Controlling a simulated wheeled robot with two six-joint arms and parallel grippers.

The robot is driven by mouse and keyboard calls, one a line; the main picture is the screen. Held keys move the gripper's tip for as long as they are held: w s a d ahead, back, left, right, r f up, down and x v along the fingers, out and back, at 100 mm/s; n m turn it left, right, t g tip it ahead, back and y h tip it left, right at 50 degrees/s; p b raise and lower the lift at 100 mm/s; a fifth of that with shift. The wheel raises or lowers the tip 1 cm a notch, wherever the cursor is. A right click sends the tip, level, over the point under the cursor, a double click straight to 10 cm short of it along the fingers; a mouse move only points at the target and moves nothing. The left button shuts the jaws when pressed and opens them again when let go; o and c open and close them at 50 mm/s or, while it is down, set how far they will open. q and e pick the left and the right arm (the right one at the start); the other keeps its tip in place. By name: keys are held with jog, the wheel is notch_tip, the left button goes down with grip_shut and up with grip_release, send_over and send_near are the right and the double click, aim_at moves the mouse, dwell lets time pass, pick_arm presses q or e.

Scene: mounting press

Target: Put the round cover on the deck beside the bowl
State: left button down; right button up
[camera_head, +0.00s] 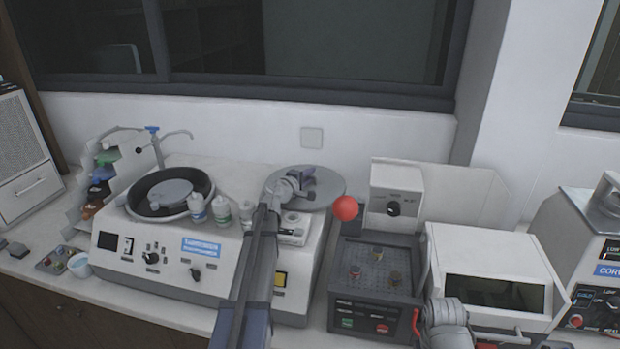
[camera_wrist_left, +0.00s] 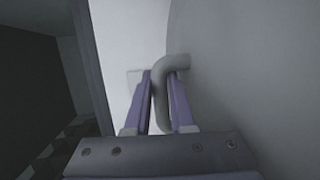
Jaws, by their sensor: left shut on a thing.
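The round cover (camera_head: 330,184) is a flat grey disc over the right rear of the polishing machine's white deck (camera_head: 232,178). My left gripper (camera_head: 301,178) is shut on its curved grey handle, which shows between the fingers in the left wrist view (camera_wrist_left: 160,92). The cover's grey face (camera_wrist_left: 240,80) fills the right of that view. I cannot tell whether the cover touches the deck. The black-rimmed bowl (camera_head: 140,207), with a grey disc inside, is at the deck's left, apart from the cover. My right gripper is not clearly visible.
White bottles (camera_head: 221,209) stand between the bowl and my left arm. A faucet (camera_head: 155,145) rises behind the bowl. A dark control box (camera_head: 375,285), a red ball (camera_head: 345,208) and a white windowed machine (camera_head: 485,255) are to the right. The wall (camera_head: 240,125) is close behind.

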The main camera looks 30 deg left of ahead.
pick_arm(q)
jog(key=shift+f, duration=0.2)
jog(key=c, duration=0.8)
grip_release()
jog(key=shift+r, duration=0.1)
jog(key=shift+o, duration=0.2)
jog(key=shift+r, duration=0.1)
jog(key=shift+s+r, duration=0.1)
jog(key=shift+s, duration=0.25)
jog(key=p+v, duration=0.2)
jog(key=v, duration=0.9)
jog(key=shift+s, duration=0.15)
